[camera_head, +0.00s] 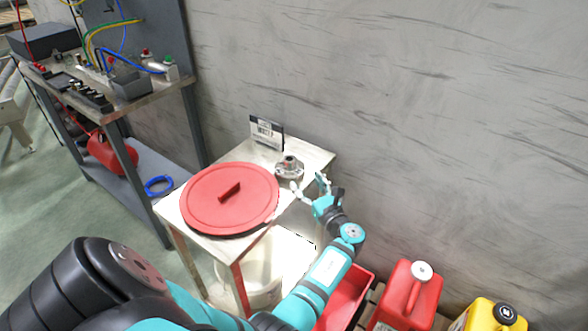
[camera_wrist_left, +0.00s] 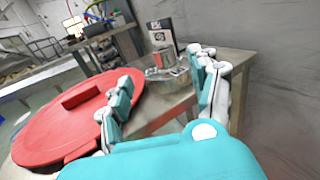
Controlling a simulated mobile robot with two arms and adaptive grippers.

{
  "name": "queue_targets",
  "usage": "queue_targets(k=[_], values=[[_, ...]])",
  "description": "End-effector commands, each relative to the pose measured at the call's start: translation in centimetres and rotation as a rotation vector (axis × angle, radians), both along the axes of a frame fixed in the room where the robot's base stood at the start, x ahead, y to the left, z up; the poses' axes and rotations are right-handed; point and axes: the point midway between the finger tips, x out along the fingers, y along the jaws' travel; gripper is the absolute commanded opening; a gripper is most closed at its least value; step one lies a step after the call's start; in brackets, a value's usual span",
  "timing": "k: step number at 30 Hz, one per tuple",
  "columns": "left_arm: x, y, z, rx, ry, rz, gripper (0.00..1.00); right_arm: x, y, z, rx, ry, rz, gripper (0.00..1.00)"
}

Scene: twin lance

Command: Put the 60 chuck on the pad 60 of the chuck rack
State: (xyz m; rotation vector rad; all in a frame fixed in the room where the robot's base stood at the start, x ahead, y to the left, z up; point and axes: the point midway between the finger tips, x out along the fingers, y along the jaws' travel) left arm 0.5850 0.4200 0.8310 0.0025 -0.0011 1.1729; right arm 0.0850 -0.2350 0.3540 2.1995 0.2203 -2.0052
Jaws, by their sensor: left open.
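A small metal chuck (camera_head: 289,168) with a wide flange and a short upright neck stands on a small light-topped table (camera_head: 312,158). It also shows in the left wrist view (camera_wrist_left: 166,58); I cannot read a number on it. My left gripper (camera_head: 309,184) is open and empty, just in front of the chuck. In the left wrist view the chuck appears between and beyond the two fingers, apart from them. On the workbench at upper left, a row of dark holders (camera_head: 88,96) may be the chuck rack; pad 60 cannot be made out. My right gripper is not in view.
A large red round lid (camera_head: 228,198) covers the table's left part, close to my left gripper. A labelled card (camera_head: 267,132) stands behind the chuck. Red (camera_head: 408,296) and yellow (camera_head: 490,316) canisters stand at lower right. A grey wall closes the back.

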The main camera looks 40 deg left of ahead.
Motion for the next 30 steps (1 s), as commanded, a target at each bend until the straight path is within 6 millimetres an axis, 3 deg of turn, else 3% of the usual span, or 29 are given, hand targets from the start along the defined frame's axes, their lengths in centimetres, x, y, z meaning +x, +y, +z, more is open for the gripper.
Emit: queue_targets(k=[9,16,24,30], values=[[2.6,6.0,-0.4,-0.002,-0.002,0.0,0.62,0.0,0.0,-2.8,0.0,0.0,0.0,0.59],[3.3,7.6,-0.2,-0.003,-0.001,-0.002,0.62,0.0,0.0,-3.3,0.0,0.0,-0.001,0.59],[5.0,11.0,-0.6,-0.002,-0.003,-0.001,0.62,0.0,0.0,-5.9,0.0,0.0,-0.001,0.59],[5.5,12.2,-0.3,-0.004,-0.001,-0.003,0.62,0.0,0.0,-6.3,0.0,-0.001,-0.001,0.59]])
